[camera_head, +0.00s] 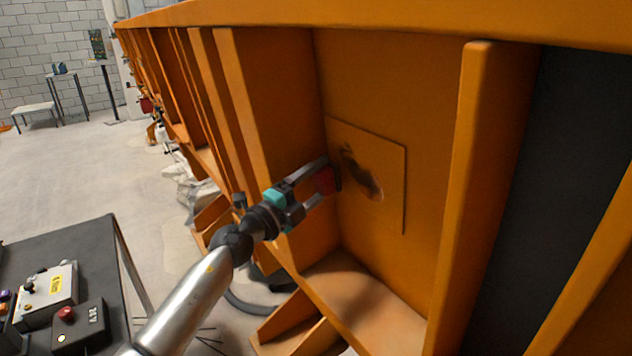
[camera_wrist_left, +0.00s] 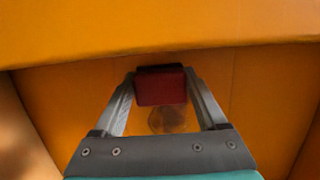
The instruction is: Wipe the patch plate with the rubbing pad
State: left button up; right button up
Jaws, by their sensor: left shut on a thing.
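The patch plate (camera_head: 388,163) is a flat orange square on the recessed orange wall of the sandbed. A dark brown smudge (camera_head: 365,182) marks its left-middle part, and a brownish spot also shows in the left wrist view (camera_wrist_left: 168,120). My left gripper (camera_head: 326,177) is shut on the rubbing pad (camera_head: 325,181), a red block with a dark face. The pad (camera_wrist_left: 161,88) sits between the two fingertips in the left wrist view. The pad is at the plate's left edge, beside the smudge; I cannot tell whether it touches the plate. My right gripper is not in view.
Upright orange ribs (camera_head: 472,170) flank the recess, and an orange ledge (camera_head: 365,290) lies below it. A dark table (camera_head: 95,255) with control boxes (camera_head: 80,325) stands at the lower left. Pale bags (camera_head: 192,188) lie on the floor beside the orange structure.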

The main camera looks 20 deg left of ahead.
aim_at(381, 192)
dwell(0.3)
pick_arm(q)
jog(key=shift+d+x, duration=0.2)
jog(key=shift+x, duration=0.75)
jog(key=shift+s, duration=0.2)
jog(key=shift+s+d+r+p, duration=0.15)
jog(key=shift+s+d+p, duration=0.55)
jog(key=shift+p, duration=0.5)
jog(key=shift+s+d+p, duration=0.65)
jog(key=shift+d+p, duration=0.05)
jog(key=shift+d, duration=0.2)
jog(key=shift+s+d+p, duration=0.35)
jog(key=shift+d+p, duration=0.15)
jog(key=shift+d, duration=0.05)
jog(key=shift+s+d+p, duration=0.75)
jog(key=shift+s+d, duration=0.2)
jog(key=shift+d, duration=0.35)
jog(key=shift+s+d+p, duration=0.7)
jog(key=shift+s+d, duration=0.3)
jog(key=shift+d, duration=0.3)
